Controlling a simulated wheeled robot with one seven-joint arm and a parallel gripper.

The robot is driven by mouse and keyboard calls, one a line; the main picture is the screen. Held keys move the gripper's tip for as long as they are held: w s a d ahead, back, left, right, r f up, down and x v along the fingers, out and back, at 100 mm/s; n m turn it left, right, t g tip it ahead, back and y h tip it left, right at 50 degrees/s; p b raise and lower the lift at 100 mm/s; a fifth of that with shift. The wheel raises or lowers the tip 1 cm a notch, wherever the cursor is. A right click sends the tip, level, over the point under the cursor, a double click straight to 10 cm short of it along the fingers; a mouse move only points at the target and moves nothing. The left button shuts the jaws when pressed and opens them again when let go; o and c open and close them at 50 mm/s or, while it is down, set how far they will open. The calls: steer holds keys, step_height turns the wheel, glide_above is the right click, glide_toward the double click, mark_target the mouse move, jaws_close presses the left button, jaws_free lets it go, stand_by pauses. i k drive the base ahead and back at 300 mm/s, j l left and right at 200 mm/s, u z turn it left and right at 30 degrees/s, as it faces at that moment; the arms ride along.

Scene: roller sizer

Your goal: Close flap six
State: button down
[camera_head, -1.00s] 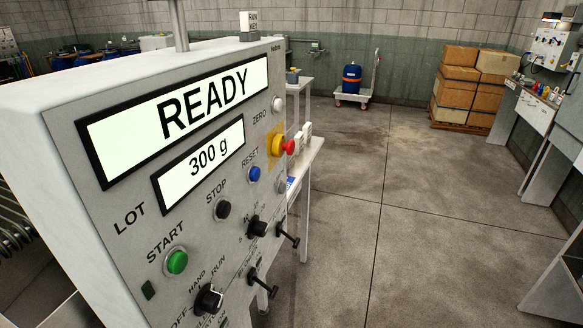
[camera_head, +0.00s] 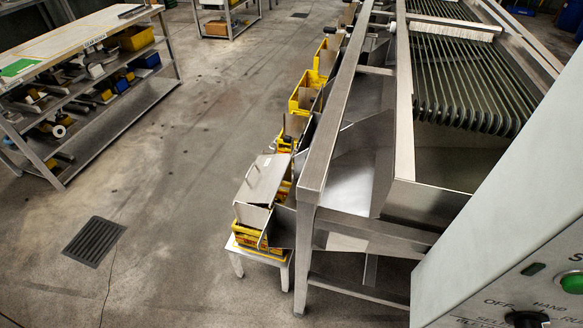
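The roller sizer's grey steel frame (camera_head: 335,115) runs away from me, with a bed of dark rollers (camera_head: 465,75) on top. Along its left side stands a row of yellow crates (camera_head: 303,98). The nearest crate (camera_head: 249,242) sits on a low stand. A tilted metal plate (camera_head: 264,178) with a small handle stands above it, at the end of a chute. Further plates along the row are partly hidden by the crates and frame. I cannot read any flap number or tell which one is flap six. My gripper is not in view.
The grey control panel (camera_head: 520,260) fills the lower right, close to me. A shelf rack (camera_head: 85,75) with boxes and tools stands at the upper left. A floor drain (camera_head: 94,241) lies in the open floor left of the crates.

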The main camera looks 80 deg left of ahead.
mark_target(261, 180)
steer(key=u, duration=2.3)
steer(key=i+j, duration=0.15)
steer(key=j, duration=0.25)
